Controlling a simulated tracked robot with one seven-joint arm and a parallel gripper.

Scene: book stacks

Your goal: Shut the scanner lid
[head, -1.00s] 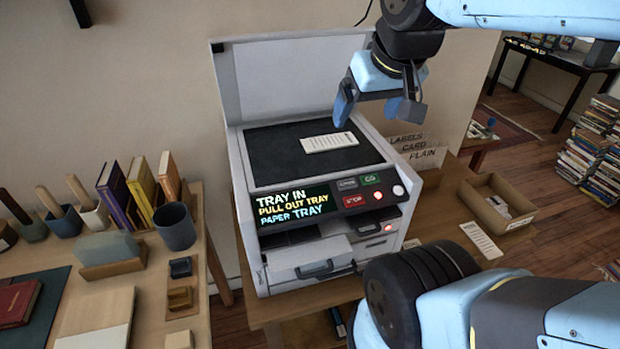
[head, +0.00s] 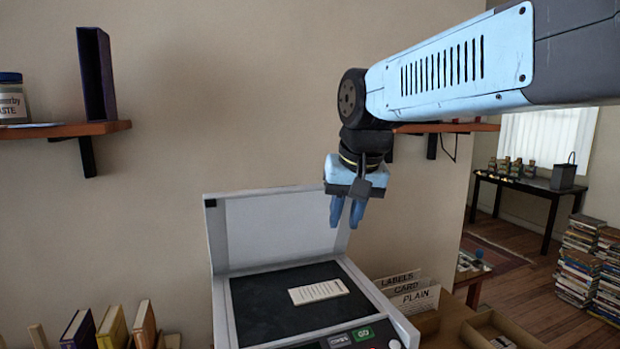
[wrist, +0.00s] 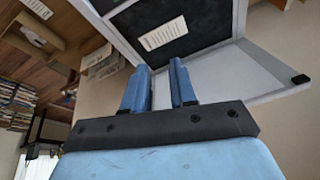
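The scanner lid (head: 280,229) stands raised at the back of the scanner (head: 393,322), with its pale inner face toward me. A printed white card (head: 318,291) lies on the dark glass bed (head: 262,305). My gripper (head: 346,224) points down in front of the lid's upper right part in the head view, its fingers a little apart with nothing between them. In the wrist view, the two blue fingers (wrist: 159,85) are parted and empty, and the lid (wrist: 225,72) is beyond them to the right. I cannot tell whether a finger touches the lid.
A sorter marked labels, card and plain (head: 410,292) stands right of the scanner, with an open box (head: 490,330) nearby. A wall shelf (head: 445,127) runs behind my arm. Books (head: 112,328) stand at the lower left.

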